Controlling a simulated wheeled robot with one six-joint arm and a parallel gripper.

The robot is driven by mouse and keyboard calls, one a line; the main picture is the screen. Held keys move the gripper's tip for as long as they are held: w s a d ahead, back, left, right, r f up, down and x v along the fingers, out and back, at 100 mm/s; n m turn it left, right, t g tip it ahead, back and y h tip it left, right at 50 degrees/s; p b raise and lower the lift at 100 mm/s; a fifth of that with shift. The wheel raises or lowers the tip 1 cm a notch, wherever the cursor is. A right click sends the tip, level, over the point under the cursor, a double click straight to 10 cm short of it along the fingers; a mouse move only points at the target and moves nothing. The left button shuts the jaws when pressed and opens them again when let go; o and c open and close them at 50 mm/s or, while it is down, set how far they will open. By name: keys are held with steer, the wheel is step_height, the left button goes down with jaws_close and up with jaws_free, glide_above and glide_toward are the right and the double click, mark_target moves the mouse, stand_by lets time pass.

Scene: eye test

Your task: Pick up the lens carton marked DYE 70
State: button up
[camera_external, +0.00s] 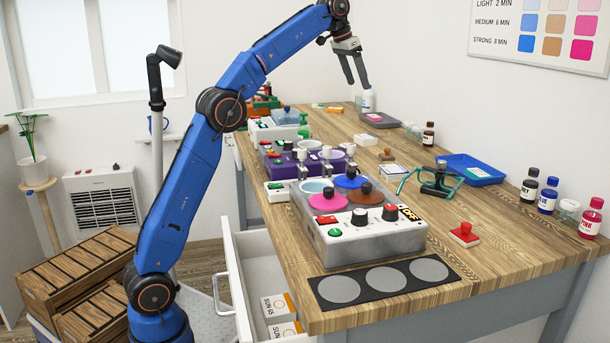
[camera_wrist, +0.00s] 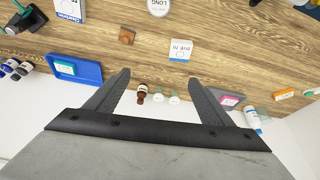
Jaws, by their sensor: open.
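The white lens carton (camera_wrist: 181,51) lies flat on the wooden table in the wrist view, just beyond and slightly right of the space between my fingertips. Its print seems to read DYE 70. My gripper (camera_external: 355,84) hangs high above the far part of the table, fingers downward. In the wrist view my gripper (camera_wrist: 160,78) is open and empty, with its fingers wide apart and touching nothing.
A brown bottle (camera_wrist: 142,92), clear cups, a grey tray (camera_external: 380,121) and a blue tray (camera_external: 450,160) line the wall side. Dye machines (camera_external: 360,237) stand opposite. An open drawer (camera_external: 262,270) holds cartons marked SUN.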

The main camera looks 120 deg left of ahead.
steer(key=s+a+f, duration=0.2)
steer(key=s+a, duration=0.2)
steer(key=a, duration=0.1)
glide_toward(365, 136)
steer(key=shift+n, duration=0.3)
steer(key=x, duration=0.9)
steer(key=shift+w+f, duration=0.1)
steer(key=shift+w, duration=0.05)
steer(key=shift+d, duration=0.1)
stand_by(0.3)
steer(key=shift+c, duration=0.6)
steer(key=c, duration=1)
